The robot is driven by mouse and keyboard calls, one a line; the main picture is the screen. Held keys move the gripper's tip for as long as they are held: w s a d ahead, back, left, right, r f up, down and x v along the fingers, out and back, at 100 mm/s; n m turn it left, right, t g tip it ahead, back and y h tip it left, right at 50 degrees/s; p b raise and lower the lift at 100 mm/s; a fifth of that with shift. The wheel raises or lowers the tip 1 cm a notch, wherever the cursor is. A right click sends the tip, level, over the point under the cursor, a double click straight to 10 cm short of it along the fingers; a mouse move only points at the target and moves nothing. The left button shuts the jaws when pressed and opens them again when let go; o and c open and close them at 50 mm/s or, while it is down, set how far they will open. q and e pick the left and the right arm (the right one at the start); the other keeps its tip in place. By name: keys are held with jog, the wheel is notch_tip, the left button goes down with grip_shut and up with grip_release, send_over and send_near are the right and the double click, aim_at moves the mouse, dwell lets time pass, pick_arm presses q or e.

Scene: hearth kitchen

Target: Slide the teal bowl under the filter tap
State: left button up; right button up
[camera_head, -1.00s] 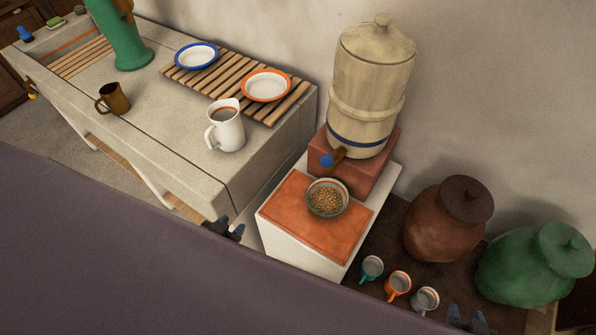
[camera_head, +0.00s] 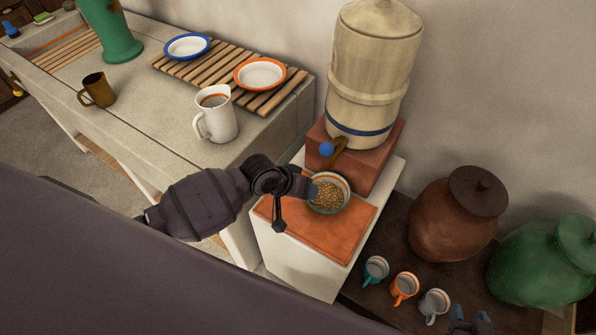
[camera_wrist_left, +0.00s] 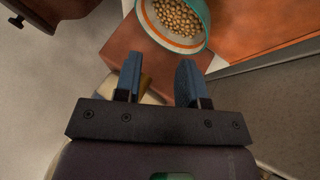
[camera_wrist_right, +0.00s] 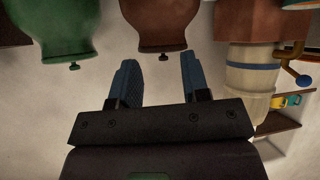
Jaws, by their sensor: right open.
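The teal bowl (camera_head: 329,205), filled with round tan pieces, stands on the orange tiled top (camera_head: 330,235) of the white stand, in front of the filter. The filter (camera_head: 372,80) is a pale barrel on a terracotta block, and its tap (camera_head: 328,150) with a blue knob sits above and behind the bowl. My left gripper (camera_head: 310,188) is at the bowl's left side; its tips are partly hard to see there. In the left wrist view the left fingers (camera_wrist_left: 158,80) are apart, with the bowl (camera_wrist_left: 175,22) just beyond them. My right gripper (camera_head: 470,322) is open and empty, low at the right.
A white pitcher (camera_head: 215,115) and a brown mug (camera_head: 97,90) stand on the counter at the left. Several small cups, including an orange one (camera_head: 404,288), and brown (camera_head: 455,220) and green (camera_head: 548,265) jars stand on a dark lower surface at the right.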

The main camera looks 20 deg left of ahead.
pick_arm(q)
jog(key=w+a+f+n+g+y+b, duration=0.1)
jog(key=w+a+n+g+y+b, duration=0.1)
jog(key=w+a+g+b, duration=0.2)
jog(key=w+g+b, duration=0.1)
jog(key=w, duration=0.2)
jog(key=shift+w+a+f+y, duration=0.15)
jog(key=shift+a+y, duration=0.15)
jog(key=shift+y, duration=0.1)
pick_arm(e)
jog(key=f, duration=0.5)
jog(key=shift+s+f, duration=0.2)
jog(key=shift+f, duration=0.15)
jog(key=shift+f, duration=0.1)
pick_arm(q)
jog(key=b+x, duration=0.2)
jog(key=x, duration=0.7)
jog(key=shift+b+x, duration=0.3)
jog(key=shift+x, duration=0.55)
pick_arm(e)
jog(key=shift+w+a+f+g, duration=0.15)
jog(key=shift+f, duration=0.35)
jog(key=shift+w+a+f+g, duration=0.15)
jog(key=shift+f, duration=0.3)
